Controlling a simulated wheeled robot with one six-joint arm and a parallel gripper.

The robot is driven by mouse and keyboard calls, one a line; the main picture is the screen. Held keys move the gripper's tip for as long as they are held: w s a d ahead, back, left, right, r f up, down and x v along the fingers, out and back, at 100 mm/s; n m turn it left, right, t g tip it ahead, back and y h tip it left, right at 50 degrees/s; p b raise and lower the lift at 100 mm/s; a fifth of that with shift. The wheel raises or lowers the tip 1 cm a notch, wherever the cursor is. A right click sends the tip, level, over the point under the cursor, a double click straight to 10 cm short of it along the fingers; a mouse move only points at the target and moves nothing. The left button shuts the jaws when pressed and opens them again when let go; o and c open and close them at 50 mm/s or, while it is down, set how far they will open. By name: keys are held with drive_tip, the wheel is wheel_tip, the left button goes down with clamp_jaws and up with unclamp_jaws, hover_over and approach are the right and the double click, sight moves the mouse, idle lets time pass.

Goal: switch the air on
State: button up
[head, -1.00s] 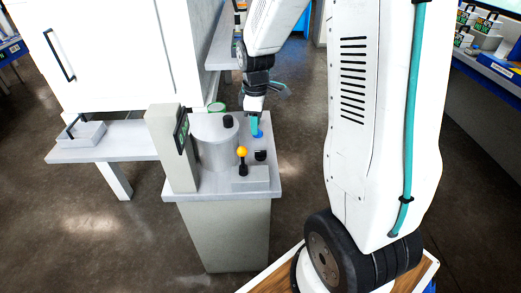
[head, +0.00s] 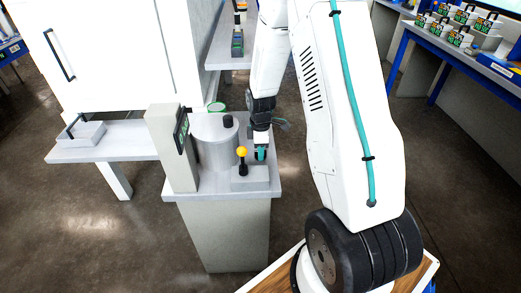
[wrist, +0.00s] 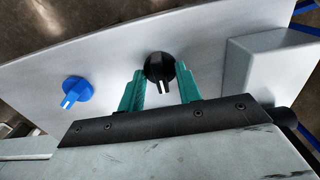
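A blue knob (wrist: 75,90) with a white mark is to the left, outside the fingers. In the head view my gripper (head: 261,153) is low over the bench's right side and hides both knobs. No label shows which knob is for air.
A grey cylindrical tank (head: 215,150) and a post (head: 170,145) with a dark display (head: 182,130) stand further left.

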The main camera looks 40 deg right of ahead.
clamp_jaws()
drive_tip(key=shift+m, duration=0.4)
drive_tip(key=m, duration=0.5)
drive_tip(key=shift+m, duration=0.3)
drive_tip(key=m, duration=0.5)
drive_tip(key=shift+m, duration=0.4)
unclamp_jaws()
